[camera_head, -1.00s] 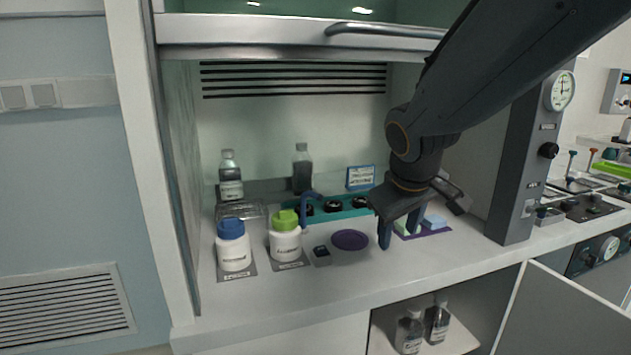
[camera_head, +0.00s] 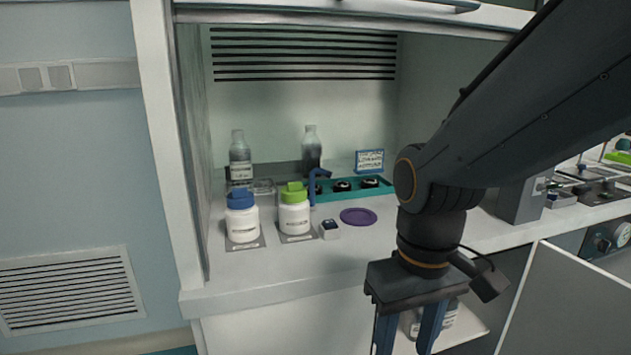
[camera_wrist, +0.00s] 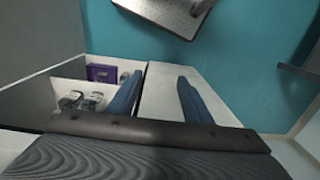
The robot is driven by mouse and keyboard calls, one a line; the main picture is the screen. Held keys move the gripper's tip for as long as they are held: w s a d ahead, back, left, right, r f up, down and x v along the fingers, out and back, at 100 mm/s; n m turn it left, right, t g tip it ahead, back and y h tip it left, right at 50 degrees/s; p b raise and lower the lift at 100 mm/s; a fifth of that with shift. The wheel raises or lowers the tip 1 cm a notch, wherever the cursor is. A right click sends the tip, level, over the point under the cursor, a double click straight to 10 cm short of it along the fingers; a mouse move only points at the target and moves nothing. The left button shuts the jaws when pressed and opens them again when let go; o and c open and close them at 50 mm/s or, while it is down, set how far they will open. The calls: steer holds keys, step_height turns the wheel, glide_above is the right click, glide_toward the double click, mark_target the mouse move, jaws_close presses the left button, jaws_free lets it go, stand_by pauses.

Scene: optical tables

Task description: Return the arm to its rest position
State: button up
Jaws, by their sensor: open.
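My gripper (camera_head: 408,335) hangs at the front of the fume hood bench in the head view, pointing down, just outside the worktop's front edge. Its two blue fingers are apart with nothing between them. In the wrist view the spread fingers (camera_wrist: 158,95) show over the cabinet and the teal floor. My dark arm reaches in from the upper right and hides the right part of the hood.
A blue-capped jar (camera_head: 241,217), a green-capped jar (camera_head: 294,210) and a purple disc (camera_head: 359,217) are on the worktop (camera_head: 290,270). The hood sash (camera_head: 340,20) is raised. An open cabinet door (camera_head: 565,300) stands at lower right, with bottles (camera_wrist: 85,101) inside the cabinet.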

steer(key=d+r+m+p, duration=0.3)
steer(key=d+r+p, duration=0.2)
steer(key=p, duration=0.8)
steer(key=shift+d+r, duration=0.2)
steer(key=shift+d, duration=0.35)
steer(key=shift+w, duration=0.15)
steer(key=shift+c, duration=0.3)
